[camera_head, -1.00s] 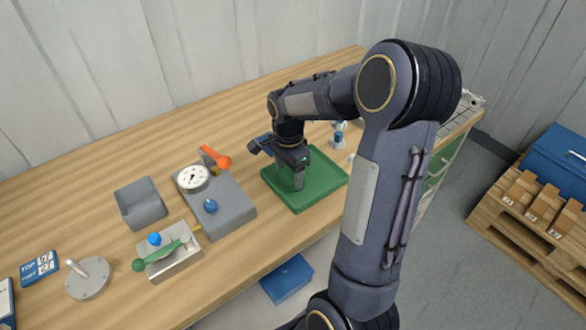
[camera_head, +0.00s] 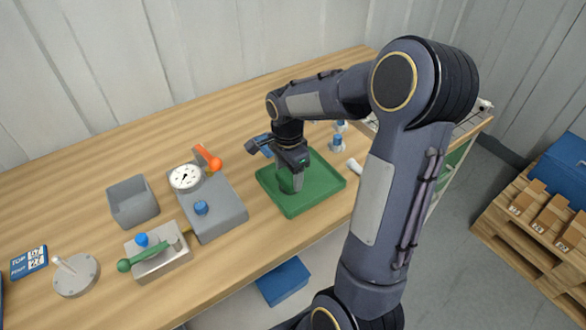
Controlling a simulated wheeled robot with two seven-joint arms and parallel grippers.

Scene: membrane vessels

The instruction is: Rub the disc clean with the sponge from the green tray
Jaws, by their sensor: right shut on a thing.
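The green tray (camera_head: 325,185) lies flat on the wooden bench, right of the middle. My right gripper (camera_head: 290,184) points down into it, its fingers close together near the tray floor. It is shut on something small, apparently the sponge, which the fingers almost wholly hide. A round grey metal disc (camera_head: 84,279) with a pale upright peg lies at the front left of the bench, far from the gripper. I cannot tell whether its surface is dirty. My left gripper is not in view.
Between tray and disc stand a grey block with a dial gauge (camera_head: 186,177) and orange lever, a metal fixture with a green handle (camera_head: 150,256), and a grey open bin (camera_head: 133,203). Small blue-and-white parts (camera_head: 337,143) stand behind the tray. The back left bench is clear.

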